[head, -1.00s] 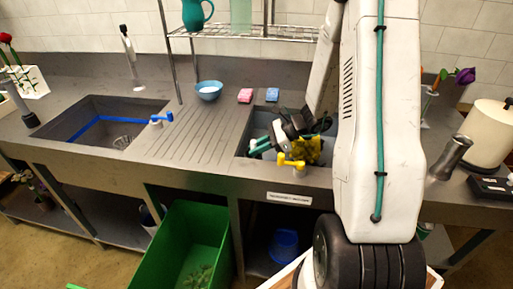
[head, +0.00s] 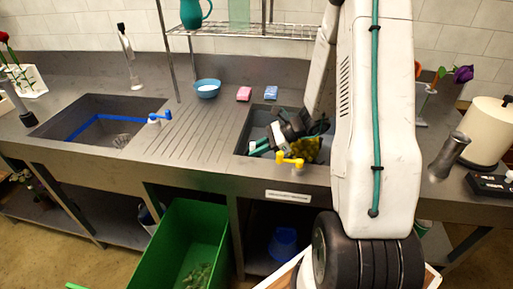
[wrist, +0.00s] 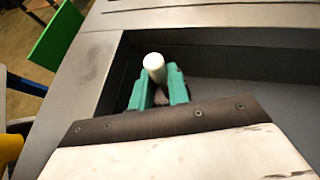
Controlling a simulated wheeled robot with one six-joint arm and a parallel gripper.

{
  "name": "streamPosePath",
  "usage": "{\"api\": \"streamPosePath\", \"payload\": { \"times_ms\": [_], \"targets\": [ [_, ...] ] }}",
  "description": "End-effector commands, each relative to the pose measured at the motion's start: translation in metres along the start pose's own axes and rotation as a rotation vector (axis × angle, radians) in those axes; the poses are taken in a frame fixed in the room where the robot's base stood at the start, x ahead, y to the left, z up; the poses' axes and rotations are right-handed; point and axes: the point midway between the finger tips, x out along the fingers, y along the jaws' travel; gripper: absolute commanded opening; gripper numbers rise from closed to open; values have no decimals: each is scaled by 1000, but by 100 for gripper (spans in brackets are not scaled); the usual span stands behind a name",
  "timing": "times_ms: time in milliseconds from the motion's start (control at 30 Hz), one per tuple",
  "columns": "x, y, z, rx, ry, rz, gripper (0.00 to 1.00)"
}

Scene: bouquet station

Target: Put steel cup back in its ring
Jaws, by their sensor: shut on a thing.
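My gripper (head: 258,148) is low in the right-hand sink, near its left wall, in the head view. In the wrist view its teal fingers (wrist: 160,88) are shut on a pale thing with a round white end (wrist: 154,62). Most of that thing is hidden between the fingers, and I cannot tell whether it is the steel cup. A steel cylinder (head: 449,153) stands tilted at the right of the counter in the head view; I cannot tell whether it is the cup. I cannot make out a ring.
A yellow tap handle (head: 290,160) is at the front edge of the right sink (head: 240,150). A yellow thing (head: 308,148) shows behind my gripper. A paper roll (head: 486,135) stands at right. The ribbed drainboard (head: 198,135) is clear.

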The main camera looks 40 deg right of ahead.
Motion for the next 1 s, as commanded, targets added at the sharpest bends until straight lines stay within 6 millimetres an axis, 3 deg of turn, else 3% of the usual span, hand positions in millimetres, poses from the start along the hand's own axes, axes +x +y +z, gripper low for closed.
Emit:
{"api": "streamPosePath", "payload": {
  "times_ms": [1000],
  "targets": [
    [6,0,-11,-1,0,0,0]
  ]
}}
